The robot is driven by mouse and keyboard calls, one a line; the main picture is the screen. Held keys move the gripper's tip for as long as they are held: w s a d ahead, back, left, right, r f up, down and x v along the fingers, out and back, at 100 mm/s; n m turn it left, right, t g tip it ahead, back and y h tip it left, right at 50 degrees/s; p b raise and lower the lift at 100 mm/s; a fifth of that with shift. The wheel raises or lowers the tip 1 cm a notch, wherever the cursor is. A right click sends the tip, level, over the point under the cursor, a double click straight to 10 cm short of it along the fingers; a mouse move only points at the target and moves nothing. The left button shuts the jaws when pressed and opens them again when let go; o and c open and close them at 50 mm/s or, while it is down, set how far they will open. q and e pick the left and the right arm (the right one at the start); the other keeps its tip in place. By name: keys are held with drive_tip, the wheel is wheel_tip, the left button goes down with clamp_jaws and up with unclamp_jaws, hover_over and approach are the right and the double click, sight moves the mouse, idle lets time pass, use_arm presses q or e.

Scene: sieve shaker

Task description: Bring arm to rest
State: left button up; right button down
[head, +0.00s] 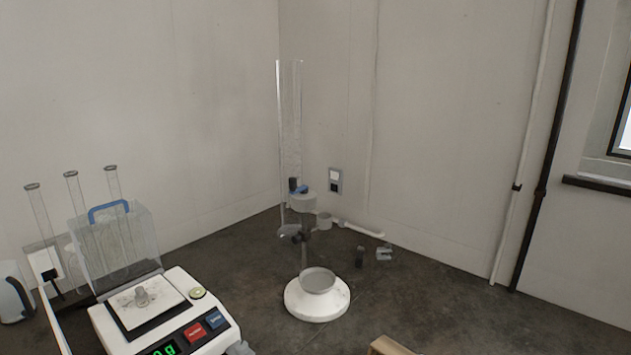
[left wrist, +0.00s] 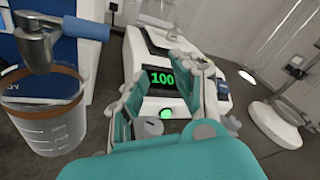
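My left gripper (left wrist: 165,80) shows in the left wrist view, with its teal-padded fingers spread apart. It is in front of a white balance (left wrist: 152,50) with a green display reading 100. I see nothing held between the fingers. In the head view the balance (head: 185,322) stands at the lower left, with a small grey piece (head: 142,296) on its pan. Neither gripper can be made out clearly in the head view, and my right gripper is not seen.
A clear box with a blue handle (head: 108,210) and several tall tubes stand behind the balance. A stand with a white round base (head: 318,308) and a tall clear column is right of it. The left wrist view shows a clear beaker (left wrist: 50,130) at left. Floor at right is open.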

use_arm(q)
drive_tip(key=s+d+f+n+g+h, duration=0.5)
drive_tip(key=s+d+f+n+g, duration=0.15)
drive_tip(key=s+n, duration=0.4)
drive_tip(key=s+d+f+n+g+h, duration=0.45)
drive_tip(key=s+d+f+n, duration=0.2)
drive_tip(key=s+n, duration=0.45)
wheel_tip(320, 180, down, 25)
drive_tip(key=s+m+g, duration=0.1)
drive_tip(key=s, duration=0.1)
drive_tip(key=s+a+f, duration=0.2)
drive_tip(key=s+f, duration=0.6)
drive_tip(key=s+a+f+g, duration=0.1)
drive_tip(key=s+f, duration=0.7)
drive_tip(key=s, duration=0.1)
drive_tip(key=shift+s+a+f, duration=0.2)
drive_tip(key=shift+a+f, duration=0.15)
drive_tip(key=shift+f, duration=0.05)
drive_tip(key=shift+m+y, duration=0.25)
idle(2.2)
